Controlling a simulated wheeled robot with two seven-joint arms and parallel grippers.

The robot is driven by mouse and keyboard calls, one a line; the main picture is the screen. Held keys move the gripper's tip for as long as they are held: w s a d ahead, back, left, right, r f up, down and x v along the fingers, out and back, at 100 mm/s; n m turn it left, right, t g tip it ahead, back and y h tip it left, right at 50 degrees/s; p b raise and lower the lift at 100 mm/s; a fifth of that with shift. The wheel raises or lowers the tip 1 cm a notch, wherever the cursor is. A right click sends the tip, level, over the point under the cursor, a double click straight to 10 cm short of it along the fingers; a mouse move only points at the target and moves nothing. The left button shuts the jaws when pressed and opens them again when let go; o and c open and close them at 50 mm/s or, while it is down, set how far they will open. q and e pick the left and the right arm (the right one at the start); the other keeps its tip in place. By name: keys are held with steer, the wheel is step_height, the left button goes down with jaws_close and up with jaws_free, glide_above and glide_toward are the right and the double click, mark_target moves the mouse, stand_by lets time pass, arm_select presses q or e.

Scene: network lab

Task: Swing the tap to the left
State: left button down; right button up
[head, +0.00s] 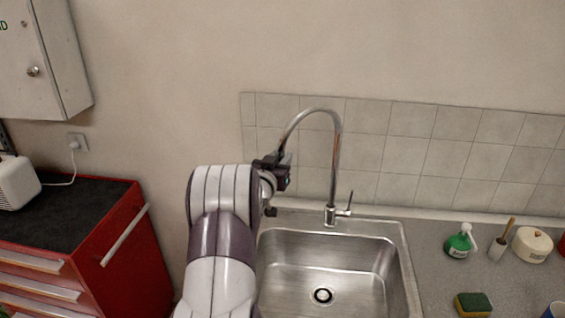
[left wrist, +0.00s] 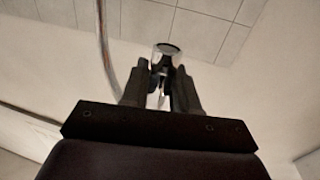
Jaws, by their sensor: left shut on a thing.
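The tap (head: 336,160) is a tall chrome gooseneck standing behind the sink, with a small lever at the right of its base. Its spout arches over to the left. My left gripper (head: 281,170) is at the lower end of the spout and shut on it; my wrist partly hides that end. In the left wrist view the spout's round chrome end (left wrist: 167,49) shows between the two fingers of the left gripper (left wrist: 160,75), and a chrome pipe of the tap rises at the left. My right gripper is not in view.
The steel sink (head: 408,285) is empty, with a dark drain. On the counter at right are a green bottle (head: 460,241), a brush (head: 502,240), a cream pot (head: 532,245) and a sponge (head: 473,304). A red tool cabinet (head: 135,265) stands at left. Tiled wall is behind the tap.

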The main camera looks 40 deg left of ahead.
arm_select(q)
steer(key=c, duration=1)
jaws_free()
steer(key=b+v, duration=0.4)
steer(key=v, duration=0.8)
steer(key=shift+s, duration=0.3)
steer(key=shift+d, duration=0.1)
